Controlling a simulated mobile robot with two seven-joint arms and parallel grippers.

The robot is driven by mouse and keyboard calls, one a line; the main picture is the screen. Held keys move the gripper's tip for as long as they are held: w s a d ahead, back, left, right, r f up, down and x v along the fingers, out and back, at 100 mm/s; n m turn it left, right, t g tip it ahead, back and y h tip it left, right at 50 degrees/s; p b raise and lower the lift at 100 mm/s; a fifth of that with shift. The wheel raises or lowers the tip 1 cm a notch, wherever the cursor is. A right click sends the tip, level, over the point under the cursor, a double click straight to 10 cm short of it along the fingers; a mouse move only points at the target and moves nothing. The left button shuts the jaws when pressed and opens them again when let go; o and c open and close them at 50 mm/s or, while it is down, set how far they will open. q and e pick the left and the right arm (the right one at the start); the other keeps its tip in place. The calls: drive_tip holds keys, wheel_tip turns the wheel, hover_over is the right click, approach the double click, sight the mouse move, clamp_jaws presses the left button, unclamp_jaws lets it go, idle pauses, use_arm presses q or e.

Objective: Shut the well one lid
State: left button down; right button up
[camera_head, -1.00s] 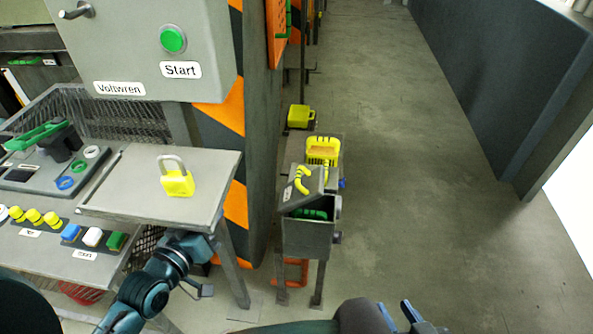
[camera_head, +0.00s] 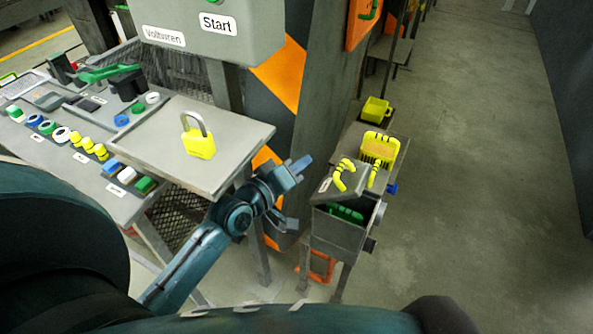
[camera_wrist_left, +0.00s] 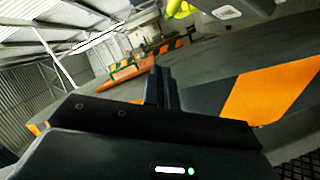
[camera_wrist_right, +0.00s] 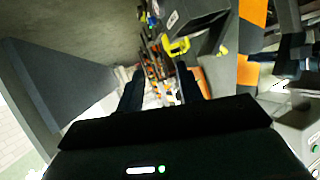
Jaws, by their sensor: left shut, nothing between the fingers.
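A small grey box (camera_head: 337,232) on legs stands right of centre in the head view. Its grey lid (camera_head: 360,183), with a yellow curved handle (camera_head: 342,176) and a small label, is tilted up. The front is open, and something green (camera_head: 346,213) shows inside. My left gripper (camera_head: 302,164) is shut and empty, just left of the lid and apart from it. Its closed fingers also show in the left wrist view (camera_wrist_left: 160,88). My right gripper (camera_wrist_right: 160,90) is open and empty in the right wrist view. It is not visible in the head view.
A grey side table with a yellow padlock (camera_head: 198,140) stands left of the box. An orange-and-black striped post (camera_head: 277,75) rises behind my left gripper. The floor to the right is clear.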

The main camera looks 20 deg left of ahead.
sight(335, 178)
use_arm(q)
drive_tip(key=w+d+f, duration=0.2)
drive_tip(key=w+d, duration=0.1)
drive_tip(key=w+d+f, duration=0.1)
drive_tip(key=w, duration=0.1)
drive_tip(key=shift+d+f+b, duration=0.15)
drive_tip(key=shift+d+b, duration=0.2)
drive_tip(key=shift+b, duration=0.05)
use_arm(e)
drive_tip(key=shift+d+r, duration=0.2)
drive_tip(key=shift+d, duration=0.1)
drive_tip(key=shift+s, duration=0.1)
